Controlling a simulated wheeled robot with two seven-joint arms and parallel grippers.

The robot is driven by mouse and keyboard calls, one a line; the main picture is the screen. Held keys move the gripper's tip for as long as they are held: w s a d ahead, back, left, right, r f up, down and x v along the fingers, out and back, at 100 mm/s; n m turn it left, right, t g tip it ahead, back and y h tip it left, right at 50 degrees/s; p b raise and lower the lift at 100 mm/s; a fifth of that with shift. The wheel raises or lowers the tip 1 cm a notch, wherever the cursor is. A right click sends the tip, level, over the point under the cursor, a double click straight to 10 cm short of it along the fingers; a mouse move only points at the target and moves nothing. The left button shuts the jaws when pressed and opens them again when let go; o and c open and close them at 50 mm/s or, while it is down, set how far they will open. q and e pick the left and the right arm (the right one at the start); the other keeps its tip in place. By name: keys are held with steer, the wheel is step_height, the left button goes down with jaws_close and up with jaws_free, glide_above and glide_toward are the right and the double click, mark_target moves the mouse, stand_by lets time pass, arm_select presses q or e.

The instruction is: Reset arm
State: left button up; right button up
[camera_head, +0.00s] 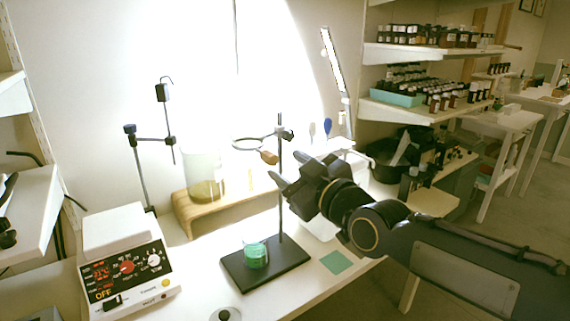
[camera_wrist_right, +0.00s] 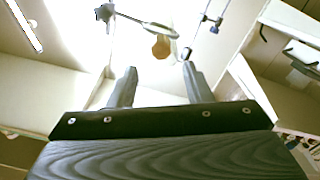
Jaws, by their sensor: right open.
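My right gripper (camera_head: 280,184) reaches in from the right in the head view and is raised above the table beside the ring stand. In the right wrist view its two fingers (camera_wrist_right: 156,88) are apart with nothing between them. A small glass beaker with green contents (camera_head: 256,255) stands on the black base (camera_head: 290,262) of the ring stand, below and left of the gripper. The stand's ring (camera_head: 252,144) shows behind the gripper, and also at the top of the right wrist view (camera_wrist_right: 140,20). My left gripper is not in view.
A white hot plate (camera_head: 125,258) with red displays stands at left. A large beaker (camera_head: 203,178) sits on a wooden riser (camera_head: 225,204) behind. A green square (camera_head: 336,262) lies right of the stand. Shelves with several dark bottles (camera_head: 430,36) stand at the back right.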

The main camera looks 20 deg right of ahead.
steer(key=s+d+f+m+g+p, duration=0.1)
steer(key=s+f+m+g+p, duration=0.2)
steer(key=s, duration=0.6)
steer(key=s+d+f+m+g+h+p, duration=0.1)
steer(key=s+d+f+m+g+p, duration=0.1)
steer(key=s+f, duration=0.4)
steer(key=s+d+f+m+g+h+p, duration=0.1)
steer(key=s+f+m+g+p, duration=0.3)
steer(key=s, duration=0.7)
steer(key=d+m+g+p, duration=0.1)
steer(key=g+p, duration=0.1)
steer(key=shift+s+d+f+p, duration=0.15)
steer(key=shift+s+d+p, duration=0.1)
steer(key=shift+s+p, duration=0.1)
steer(key=shift+o, duration=0.4)
